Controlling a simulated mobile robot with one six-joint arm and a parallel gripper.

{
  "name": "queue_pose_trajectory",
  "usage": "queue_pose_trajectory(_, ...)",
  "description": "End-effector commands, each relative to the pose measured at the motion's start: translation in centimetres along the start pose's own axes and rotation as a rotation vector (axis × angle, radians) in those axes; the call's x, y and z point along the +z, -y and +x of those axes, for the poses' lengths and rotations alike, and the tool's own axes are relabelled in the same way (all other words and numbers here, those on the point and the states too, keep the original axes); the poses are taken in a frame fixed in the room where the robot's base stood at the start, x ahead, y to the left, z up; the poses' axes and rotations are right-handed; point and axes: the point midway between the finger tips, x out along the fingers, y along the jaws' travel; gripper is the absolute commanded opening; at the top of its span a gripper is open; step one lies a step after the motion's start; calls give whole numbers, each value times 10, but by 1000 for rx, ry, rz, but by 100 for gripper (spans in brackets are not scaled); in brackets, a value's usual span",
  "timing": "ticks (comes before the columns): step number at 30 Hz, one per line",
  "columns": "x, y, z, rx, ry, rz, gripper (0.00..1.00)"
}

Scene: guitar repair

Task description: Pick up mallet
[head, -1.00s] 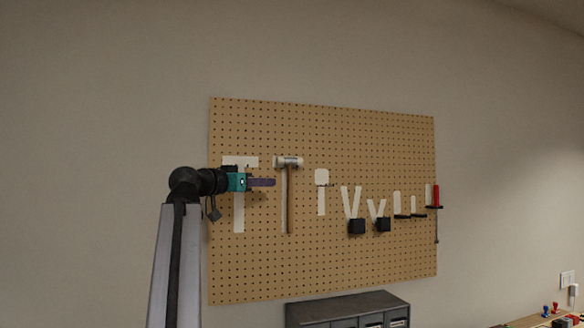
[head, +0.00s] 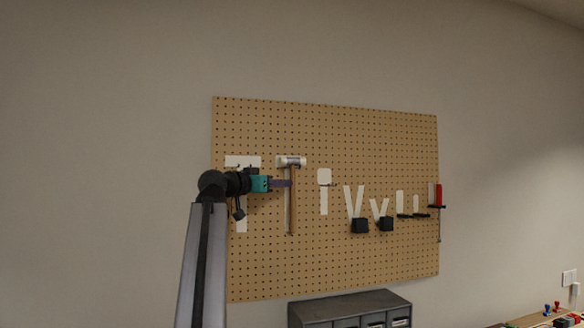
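The mallet (head: 292,212) hangs upright on the pegboard (head: 350,262), its white-ended head (head: 291,161) at the top and its wooden handle pointing down. It hangs over a white mallet-shaped outline. My gripper (head: 286,183), teal with purple fingers, reaches in from the left at the upper part of the handle, just below the head. The fingertips overlap the handle in this view. Whether they touch it or surround it cannot be told, and the finger gap is not visible.
A white T-shaped outline (head: 243,162) is partly behind my arm. More white tool outlines and black holders (head: 360,226) are to the right, with a red-handled tool (head: 438,194) at the far right. A grey drawer cabinet (head: 350,304) stands below the board.

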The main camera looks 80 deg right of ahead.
Motion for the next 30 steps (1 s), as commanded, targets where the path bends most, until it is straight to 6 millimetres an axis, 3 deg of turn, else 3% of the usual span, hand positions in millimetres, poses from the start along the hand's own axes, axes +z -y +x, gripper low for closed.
queue_pose_trajectory(4, 0, 1, 11, -1, 1, 0, 23)
queue_pose_trajectory(18, 0, 1, 16, -2, 1, -1, 23)
queue_pose_trajectory(30, -1, 0, 57, -2, 0, -2, 23)
